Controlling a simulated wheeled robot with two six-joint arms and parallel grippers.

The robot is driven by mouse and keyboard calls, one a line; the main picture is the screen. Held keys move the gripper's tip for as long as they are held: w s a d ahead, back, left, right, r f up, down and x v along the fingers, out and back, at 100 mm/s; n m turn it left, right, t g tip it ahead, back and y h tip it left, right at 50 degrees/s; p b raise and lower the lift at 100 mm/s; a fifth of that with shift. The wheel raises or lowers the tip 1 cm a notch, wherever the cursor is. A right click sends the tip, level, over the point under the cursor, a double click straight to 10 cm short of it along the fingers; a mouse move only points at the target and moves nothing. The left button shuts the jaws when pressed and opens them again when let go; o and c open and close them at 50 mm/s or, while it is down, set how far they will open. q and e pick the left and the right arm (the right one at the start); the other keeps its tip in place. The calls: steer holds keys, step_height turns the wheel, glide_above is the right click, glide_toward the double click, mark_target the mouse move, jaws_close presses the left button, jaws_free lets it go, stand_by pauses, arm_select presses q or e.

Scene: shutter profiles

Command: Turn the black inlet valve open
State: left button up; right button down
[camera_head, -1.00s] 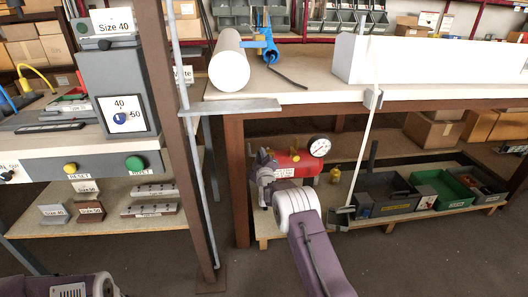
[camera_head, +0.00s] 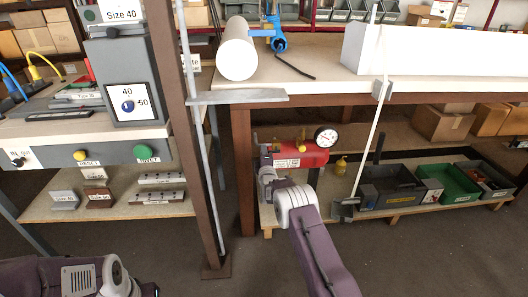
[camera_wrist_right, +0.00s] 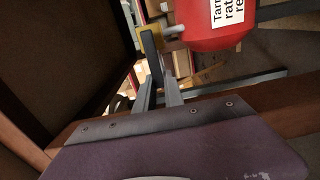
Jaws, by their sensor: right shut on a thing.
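The red tank (camera_head: 306,157) with a round gauge (camera_head: 326,137) lies on the low shelf under the bench. My right gripper (camera_head: 266,160) is at the tank's left end. In the right wrist view, the red tank (camera_wrist_right: 222,18) is at the top. The dark bar of the black inlet valve (camera_wrist_right: 149,42) stands beside it, in front of a yellow part. My right gripper's two fingers (camera_wrist_right: 157,82) are close around the lower part of this bar. The exact contact is hard to see. Of my left arm only a link shows at bottom left; its gripper is out of view.
A brown post (camera_head: 191,150) stands left of the right gripper, and a bench leg (camera_head: 241,165) is close to it. The bench top (camera_head: 310,88) is above. Grey and green bins (camera_head: 452,180) stand right of the tank. The floor in front is clear.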

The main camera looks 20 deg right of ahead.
steer(key=shift+f, duration=0.15)
stand_by(0.4)
steer(key=c, duration=1.4)
jaws_free()
steer(key=shift+c, duration=0.2)
steer(key=b+v, duration=0.9)
steer(key=b, duration=0.3)
